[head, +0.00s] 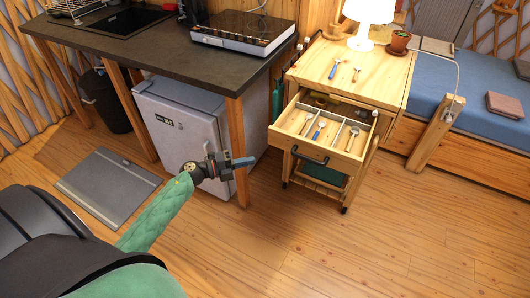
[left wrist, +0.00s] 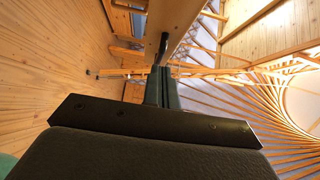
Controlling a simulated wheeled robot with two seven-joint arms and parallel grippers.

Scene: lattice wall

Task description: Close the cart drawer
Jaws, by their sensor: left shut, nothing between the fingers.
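The wooden cart (head: 315,72) stands right of the counter, and its top drawer (head: 336,157) is pulled out toward me. The open drawer shows dividers and several utensils inside. A dark bar handle (head: 309,155) is on its front. My left gripper (head: 246,161) is left of the drawer and apart from it, in front of the small fridge. Its fingers are shut and empty. In the left wrist view the shut fingers (left wrist: 161,82) point toward pale wood, with a dark bar just beyond the tips. My right gripper is not in view.
The dark counter (head: 150,38) with a cooktop (head: 243,32) and the grey fridge (head: 182,120) are on the left. A blue bed (head: 470,105) is at right. The front floor is clear.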

